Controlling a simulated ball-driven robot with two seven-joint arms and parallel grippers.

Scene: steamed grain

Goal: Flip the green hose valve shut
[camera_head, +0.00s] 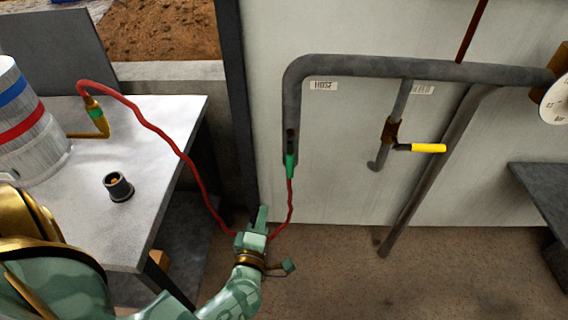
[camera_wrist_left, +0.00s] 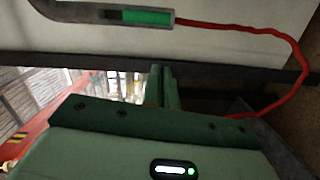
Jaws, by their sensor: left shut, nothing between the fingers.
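The green hose valve (camera_head: 291,166) is at the lower end of the grey pipe labelled HOSE, on the pale wall panel. Its green part points down along the pipe, and a red hose (camera_head: 290,205) hangs from below it. In the left wrist view the green valve part (camera_wrist_left: 147,17) shows at the top, with the red hose running right. My left gripper (camera_head: 262,212) is below and left of the valve, apart from it. Its fingers (camera_wrist_left: 163,86) are together and empty. My right gripper is not in view.
A yellow valve handle (camera_head: 428,148) lies level on a neighbouring pipe to the right. A grey table (camera_head: 165,130) at left holds a striped drum (camera_head: 22,125) and a small dark fitting (camera_head: 118,186). A dark post (camera_head: 235,100) stands left of the pipes. A gauge (camera_head: 556,100) is far right.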

